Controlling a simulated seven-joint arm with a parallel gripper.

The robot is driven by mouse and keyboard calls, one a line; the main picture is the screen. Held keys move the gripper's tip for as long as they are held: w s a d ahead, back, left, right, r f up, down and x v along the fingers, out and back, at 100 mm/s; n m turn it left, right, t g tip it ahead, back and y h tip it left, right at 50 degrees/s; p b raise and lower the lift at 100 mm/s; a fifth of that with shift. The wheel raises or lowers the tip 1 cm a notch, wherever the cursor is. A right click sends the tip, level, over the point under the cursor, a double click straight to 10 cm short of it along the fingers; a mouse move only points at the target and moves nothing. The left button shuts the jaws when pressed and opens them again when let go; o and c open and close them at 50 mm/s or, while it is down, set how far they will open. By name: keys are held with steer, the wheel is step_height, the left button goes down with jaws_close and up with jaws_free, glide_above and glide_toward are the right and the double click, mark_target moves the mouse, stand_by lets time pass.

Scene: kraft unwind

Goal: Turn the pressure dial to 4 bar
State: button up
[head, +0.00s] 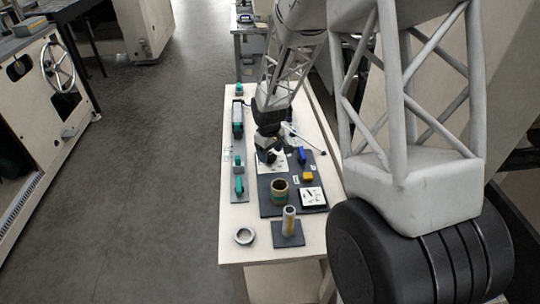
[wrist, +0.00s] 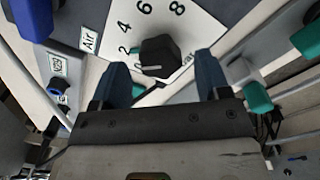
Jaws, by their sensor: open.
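The pressure dial is a black knob (wrist: 158,56) on a white scale plate (wrist: 190,30) in the wrist view. The figures 0, 2, 4, 6 and 8 run up its left side and across the far side. A thin pale mark on the knob lies low, toward the 0 side; its exact reading is unclear. My gripper (wrist: 162,78) is open, its two blue-grey fingers to the left and right of the knob, with visible gaps. In the head view my gripper (head: 267,146) is over the scale plate (head: 268,168) and largely hides the knob.
The dark panel (head: 265,208) also carries a brown cup-like part (head: 279,190), a yellow block (head: 307,177), a blue part (head: 301,156) and a white gauge (head: 312,197). Green-handled fittings (head: 239,184) stand at left. A metal ring (head: 244,236) and upright tube (head: 289,219) are in front.

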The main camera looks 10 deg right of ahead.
steer(key=shift+f, duration=0.9)
steer(key=c, duration=0.9)
steer(key=shift+c, duration=0.2)
steer(key=shift+m, duration=0.3)
steer(key=m, duration=0.3)
steer(key=shift+m, duration=2.2)
